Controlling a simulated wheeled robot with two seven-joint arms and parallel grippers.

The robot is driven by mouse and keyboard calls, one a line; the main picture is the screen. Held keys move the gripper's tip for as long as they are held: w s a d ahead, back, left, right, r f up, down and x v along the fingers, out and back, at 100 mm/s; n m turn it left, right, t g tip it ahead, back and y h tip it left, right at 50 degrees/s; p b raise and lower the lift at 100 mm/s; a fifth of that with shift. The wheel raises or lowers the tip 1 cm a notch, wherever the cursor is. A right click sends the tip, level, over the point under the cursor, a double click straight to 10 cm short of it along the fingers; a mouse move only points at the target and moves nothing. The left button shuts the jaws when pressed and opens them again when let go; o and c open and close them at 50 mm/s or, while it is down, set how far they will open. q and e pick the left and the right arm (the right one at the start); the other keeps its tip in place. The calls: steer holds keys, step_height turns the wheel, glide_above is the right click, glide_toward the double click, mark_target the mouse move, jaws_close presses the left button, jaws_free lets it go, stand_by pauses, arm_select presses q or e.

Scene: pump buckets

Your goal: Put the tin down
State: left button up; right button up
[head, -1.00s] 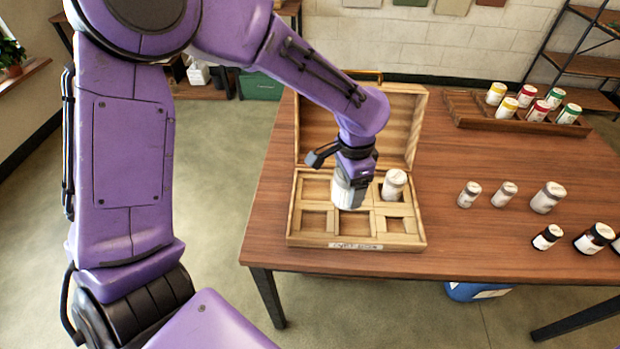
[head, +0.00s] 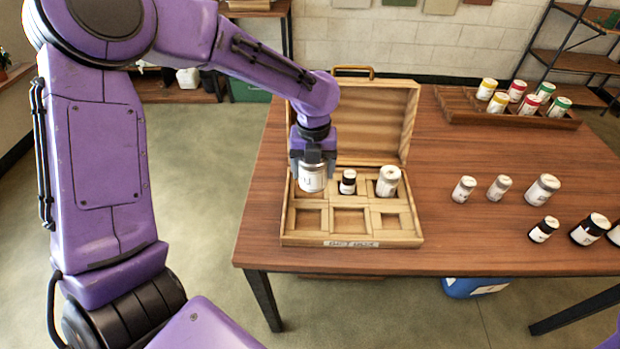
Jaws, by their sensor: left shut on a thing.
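My left gripper (head: 312,160) points down and is shut on a white tin (head: 312,178). The tin is upright over the back left compartment of the open wooden box (head: 352,242). I cannot tell whether its base touches the compartment floor. A small dark bottle with a white label (head: 348,182) stands in the back middle compartment. A white tin with a grey lid (head: 388,181) stands in the back right one. The three front compartments look empty. My right gripper is not in view.
The box lid (head: 375,120) stands raised at the back. To the right on the table (head: 440,250) are several pale tins (head: 543,190) and dark jars (head: 590,229). A wooden rack (head: 456,106) with several coloured-lid jars is at the back right.

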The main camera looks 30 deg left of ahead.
arm_select(q)
steer(key=w+a+f, duration=0.1)
steer(key=f, duration=0.1)
steer(key=w+a+f, duration=0.2)
steer(key=f, duration=0.1)
steer(key=shift+w+a+f, duration=0.15)
steer(key=shift+w+f, duration=0.15)
steer(key=shift+f, duration=0.05)
step_height(320, 180, down, 3)
steer(key=shift+a+r+p, duration=0.15)
steer(key=shift+r+p, duration=0.05)
steer(key=shift+p, duration=0.35)
steer(key=shift+w+f, duration=0.1)
steer(key=shift+f, duration=0.3)
steer(key=shift+f, duration=0.1)
steer(key=o, duration=0.9)
step_height(320, 180, up, 12)
steer(key=shift+r+b, duration=0.15)
steer(key=shift+b, duration=0.35)
